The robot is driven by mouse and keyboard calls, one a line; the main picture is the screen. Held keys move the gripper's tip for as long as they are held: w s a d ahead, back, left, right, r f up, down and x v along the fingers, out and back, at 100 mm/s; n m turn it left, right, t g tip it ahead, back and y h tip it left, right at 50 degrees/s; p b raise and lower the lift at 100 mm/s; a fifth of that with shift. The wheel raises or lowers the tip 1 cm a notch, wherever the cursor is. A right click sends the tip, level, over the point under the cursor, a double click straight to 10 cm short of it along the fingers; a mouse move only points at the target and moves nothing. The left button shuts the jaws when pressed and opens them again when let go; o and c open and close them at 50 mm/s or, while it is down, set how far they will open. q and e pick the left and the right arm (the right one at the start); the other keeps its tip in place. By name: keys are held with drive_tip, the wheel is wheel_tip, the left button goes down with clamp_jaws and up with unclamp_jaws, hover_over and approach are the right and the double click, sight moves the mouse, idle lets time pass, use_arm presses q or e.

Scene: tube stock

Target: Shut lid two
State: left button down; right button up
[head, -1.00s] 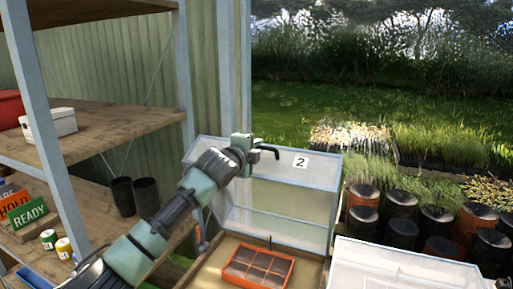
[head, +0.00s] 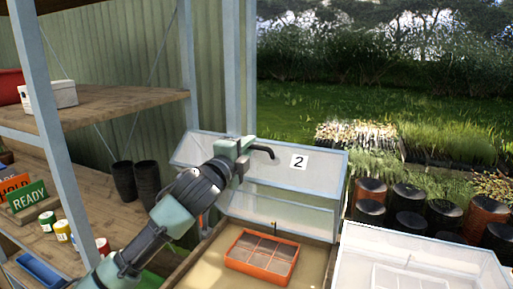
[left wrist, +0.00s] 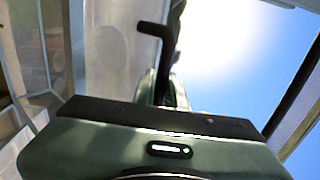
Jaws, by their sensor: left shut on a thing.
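Lid two (head: 300,190) is a pale, see-through framed panel with a white "2" label (head: 298,162). It stands raised and tilted at the back of its cold frame (head: 210,262), so the box below is open. A dark bent handle (head: 264,151) sticks out near the lid's upper edge. My left gripper (head: 243,151) is at that edge, shut on the handle, whose bent end shows to its right. In the left wrist view the dark handle (left wrist: 155,32) rises from the fingers, which are mostly hidden behind the gripper body. My right gripper is not in view.
An orange seedling tray (head: 262,257) lies inside the open frame. A second pale lid (head: 360,250) lies at the lower right. Shelves (head: 120,92) with pots, cans and signs stand close on the left. Several dark pots stand on the right.

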use_arm(q)
drive_tip(key=s+a+f+t+b, duration=0.1)
drive_tip(key=s+a+f+b, duration=0.1)
drive_tip(key=s+f+b, duration=0.4)
drive_tip(key=s+a+f+t+b, duration=0.1)
drive_tip(key=s+a+f+b, duration=0.2)
drive_tip(key=s+f+b, duration=0.3)
drive_tip(key=s+f, duration=0.3)
drive_tip(key=shift+s+f+h+b, duration=0.3)
drive_tip(key=shift+s, duration=0.05)
